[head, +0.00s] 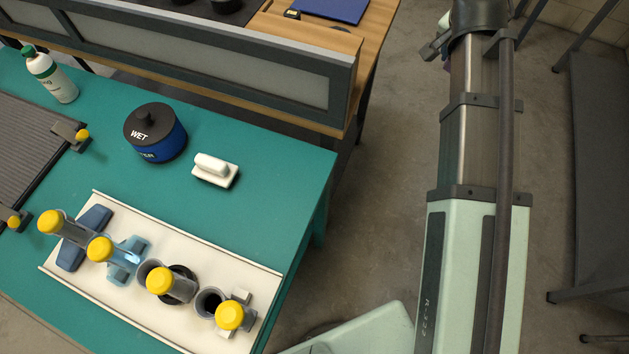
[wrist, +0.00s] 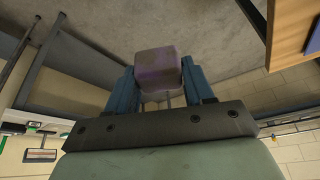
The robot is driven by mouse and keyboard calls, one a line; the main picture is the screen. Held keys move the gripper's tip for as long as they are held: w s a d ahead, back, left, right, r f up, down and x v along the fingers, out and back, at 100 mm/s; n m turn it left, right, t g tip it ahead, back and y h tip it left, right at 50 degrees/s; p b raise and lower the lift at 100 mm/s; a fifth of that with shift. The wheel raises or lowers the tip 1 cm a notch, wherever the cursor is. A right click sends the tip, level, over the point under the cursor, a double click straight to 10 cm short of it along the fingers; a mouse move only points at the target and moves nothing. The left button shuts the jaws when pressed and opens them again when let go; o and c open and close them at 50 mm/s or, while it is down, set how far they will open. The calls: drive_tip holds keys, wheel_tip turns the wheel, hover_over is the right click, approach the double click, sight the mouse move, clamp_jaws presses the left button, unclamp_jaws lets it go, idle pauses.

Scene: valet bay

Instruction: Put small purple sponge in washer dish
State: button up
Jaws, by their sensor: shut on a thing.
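The small purple sponge (wrist: 156,70) is a rounded block between the two blue fingers of my gripper (wrist: 168,76) in the wrist view. My gripper is shut on it and holds it in the air, with floor and wall behind. In the head view a bit of purple (head: 444,20) shows at the top, by the end of my arm, right of the table and clear of it; the fingers are mostly hidden there. I cannot surely tell which thing is the washer dish. A black round piece (head: 190,272) sits around a yellow-capped tube on the white tray (head: 215,257).
The teal table (head: 260,150) carries a lidded blue pot marked WET (head: 165,143), a white block (head: 215,170), a green-capped bottle (head: 55,78) and a dark ribbed mat (head: 25,140). Several yellow-capped pieces stand on the tray. A grey-panelled partition (head: 200,55) rises behind.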

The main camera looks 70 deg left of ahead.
drive_tip(key=s+a+r, duration=0.2)
drive_tip(key=s+a, duration=0.2)
drive_tip(key=s, duration=0.3)
drive_tip(key=s+a+r+n, duration=0.1)
drive_tip(key=s+a+r, duration=0.25)
drive_tip(key=s, duration=0.45)
drive_tip(key=s+a+r, duration=0.2)
drive_tip(key=s+a, duration=0.2)
drive_tip(key=s, duration=0.3)
drive_tip(key=s+n, duration=0.1)
drive_tip(key=s, duration=1.2)
drive_tip(key=s+d+f+y, duration=0.1)
drive_tip(key=s+d+f, duration=0.1)
drive_tip(key=s, duration=0.6)
drive_tip(key=s+d+f, duration=0.2)
drive_tip(key=s, duration=0.6)
drive_tip(key=m, duration=0.1)
hover_over(156, 301)
drive_tip(key=s, duration=0.1)
wheel_tip(156, 301, down, 14)
drive_tip(key=r, duration=0.1)
drive_tip(key=shift+h, duration=0.3)
drive_tip(key=shift+s+d+f, duration=0.15)
drive_tip(key=shift+f, duration=2.35)
drive_tip(key=shift+s+d+f, duration=0.1)
drive_tip(key=shift+d+f, duration=0.05)
drive_tip(key=shift+f, duration=2.35)
drive_tip(key=shift+f, duration=0.15)
